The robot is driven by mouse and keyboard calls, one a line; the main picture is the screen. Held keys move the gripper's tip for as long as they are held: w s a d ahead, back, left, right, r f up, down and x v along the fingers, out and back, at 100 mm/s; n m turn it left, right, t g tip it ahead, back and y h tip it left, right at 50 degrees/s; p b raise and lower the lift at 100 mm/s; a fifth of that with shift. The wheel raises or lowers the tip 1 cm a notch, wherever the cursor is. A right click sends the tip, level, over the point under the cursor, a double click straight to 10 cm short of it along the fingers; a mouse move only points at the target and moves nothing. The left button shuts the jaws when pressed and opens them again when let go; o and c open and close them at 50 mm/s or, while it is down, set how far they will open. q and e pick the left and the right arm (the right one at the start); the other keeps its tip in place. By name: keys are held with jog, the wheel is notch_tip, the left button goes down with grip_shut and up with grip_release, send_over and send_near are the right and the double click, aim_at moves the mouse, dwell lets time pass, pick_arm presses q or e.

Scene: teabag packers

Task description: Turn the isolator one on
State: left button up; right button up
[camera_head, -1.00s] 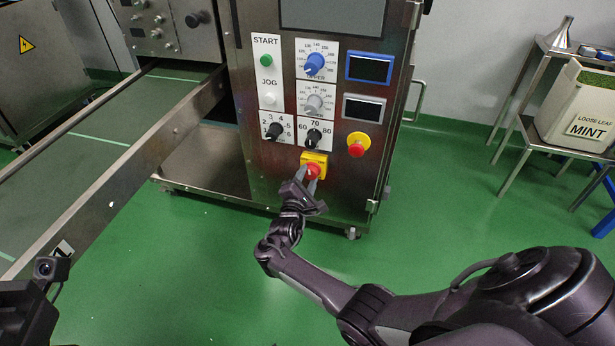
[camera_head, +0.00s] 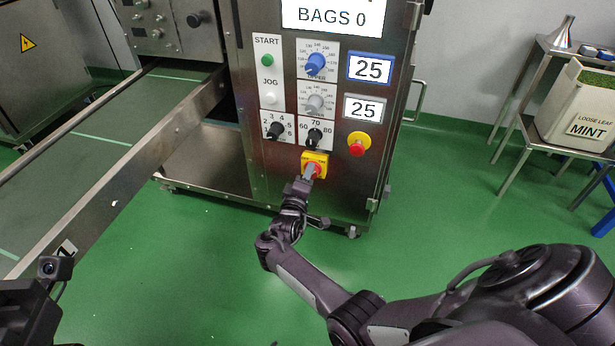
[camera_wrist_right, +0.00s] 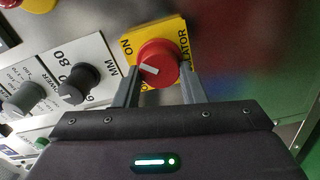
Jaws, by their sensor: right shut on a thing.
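The isolator is a red rotary knob (camera_wrist_right: 158,64) on a yellow plate (camera_head: 322,157) low on the front of the steel machine cabinet. In the right wrist view the plate reads "ON" and "ISOLATOR", and a white mark shows on the knob's face. My right gripper (camera_head: 310,171) is shut on the knob, one finger on each side of it; it also shows in the right wrist view (camera_wrist_right: 160,85). In the head view the fingers partly hide the knob. Of my left arm only a dark part shows at the lower left; its fingers are out of view.
Above the isolator are a lit screen (camera_head: 332,14) reading "BAGS 0", two displays reading 25 (camera_head: 368,68), several dials and a red emergency stop (camera_head: 357,144). A conveyor (camera_head: 120,150) lies left. A mint container (camera_head: 580,105) stands on a right-hand table.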

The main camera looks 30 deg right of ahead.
jog(key=shift+m, duration=0.6)
jog(key=o, duration=1)
